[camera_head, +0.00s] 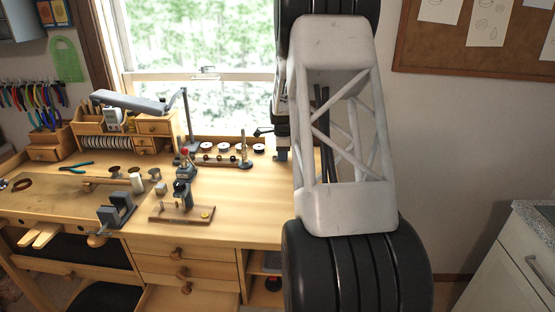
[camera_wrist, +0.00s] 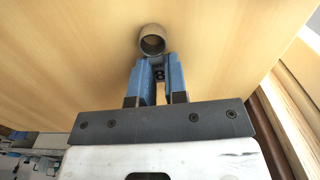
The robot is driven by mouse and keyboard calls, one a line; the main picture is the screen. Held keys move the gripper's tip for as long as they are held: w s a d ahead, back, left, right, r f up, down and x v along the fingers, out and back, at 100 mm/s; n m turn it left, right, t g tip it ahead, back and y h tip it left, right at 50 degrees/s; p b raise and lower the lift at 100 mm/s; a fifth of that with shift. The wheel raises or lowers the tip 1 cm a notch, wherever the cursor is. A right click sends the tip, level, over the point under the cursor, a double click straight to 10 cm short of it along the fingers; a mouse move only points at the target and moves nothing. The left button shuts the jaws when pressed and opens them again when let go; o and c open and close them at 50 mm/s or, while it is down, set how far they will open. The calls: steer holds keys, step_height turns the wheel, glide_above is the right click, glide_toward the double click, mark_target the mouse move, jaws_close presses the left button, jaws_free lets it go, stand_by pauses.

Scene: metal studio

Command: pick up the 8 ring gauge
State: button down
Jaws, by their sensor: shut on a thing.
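In the wrist view my gripper (camera_wrist: 157,68) has two blue fingers closed on a ring gauge (camera_wrist: 152,42). Its round metal ring sticks out just past the fingertips, with a dark opening. A dark figure 8 shows on the part between the fingers. Wooden tabletop lies behind the ring; I cannot tell whether the gauge touches it or is clear of it. In the head view the gauge does not show, as my arm covers that side of the bench.
The wooden workbench (camera_head: 235,220) holds a small vise (camera_head: 116,209), a tool stand on a wooden base (camera_head: 182,212), blue pliers (camera_head: 76,167) and a row of spools (camera_head: 232,148). A wooden organizer (camera_head: 155,127) stands at the back. The front right top is clear.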

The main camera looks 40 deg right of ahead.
steer(key=shift+r, duration=0.15)
steer(key=shift+r, duration=1.45)
steer(key=shift+s+a+r, duration=0.15)
steer(key=shift+s+r, duration=0.05)
steer(key=shift+r, duration=0.05)
steer(key=s+a, duration=0.3)
steer(key=s, duration=0.1)
steer(key=s+a+r, duration=0.1)
steer(key=s+a, duration=0.2)
steer(key=s, duration=0.1)
steer(key=s+a, duration=0.3)
steer(key=s, duration=0.1)
steer(key=shift+s+r, duration=0.15)
steer(key=shift+s, duration=0.1)
